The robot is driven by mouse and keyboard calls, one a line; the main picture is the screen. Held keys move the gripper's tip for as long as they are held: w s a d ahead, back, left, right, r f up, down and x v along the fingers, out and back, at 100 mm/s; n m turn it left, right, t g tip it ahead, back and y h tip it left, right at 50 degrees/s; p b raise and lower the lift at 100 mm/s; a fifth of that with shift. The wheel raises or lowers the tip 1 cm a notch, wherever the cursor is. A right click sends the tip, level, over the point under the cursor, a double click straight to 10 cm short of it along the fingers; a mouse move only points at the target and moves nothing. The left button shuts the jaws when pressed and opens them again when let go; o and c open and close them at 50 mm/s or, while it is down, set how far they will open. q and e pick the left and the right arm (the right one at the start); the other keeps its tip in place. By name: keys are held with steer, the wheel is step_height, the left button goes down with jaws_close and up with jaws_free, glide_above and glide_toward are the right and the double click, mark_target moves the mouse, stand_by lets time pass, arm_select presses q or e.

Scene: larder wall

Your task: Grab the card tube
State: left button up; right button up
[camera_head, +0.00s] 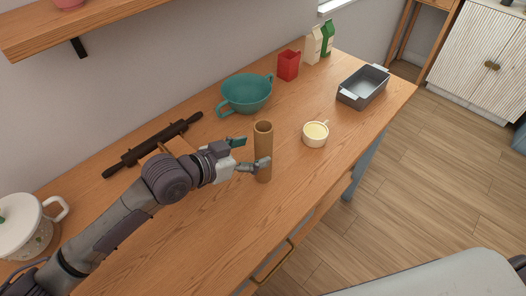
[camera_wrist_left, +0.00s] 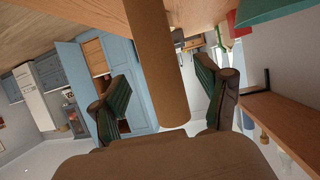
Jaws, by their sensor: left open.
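The card tube (camera_head: 263,150) is a brown, hollow cylinder standing upright on the wooden worktop. My left gripper (camera_head: 251,153) is at the tube's left side, with its fingers reaching toward it; one finger overlaps the tube's front in the head view. In the left wrist view the tube (camera_wrist_left: 158,65) runs down between the two spread green-padded fingers (camera_wrist_left: 165,95), with a visible gap on each side. The left gripper is open. My right gripper is not in view.
A dark rolling pin (camera_head: 153,145) and white pot (camera_head: 25,228) are left. The front worktop is clear.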

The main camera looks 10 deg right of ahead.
mark_target(256, 151)
arm_select(q)
steer(key=p+x, duration=0.1)
steer(key=x, duration=0.3)
steer(key=shift+w+d+f, duration=0.15)
steer(key=shift+d+f, duration=0.1)
steer(key=shift+f, duration=0.1)
steer(key=shift+a, duration=0.1)
steer(key=c, duration=0.9)
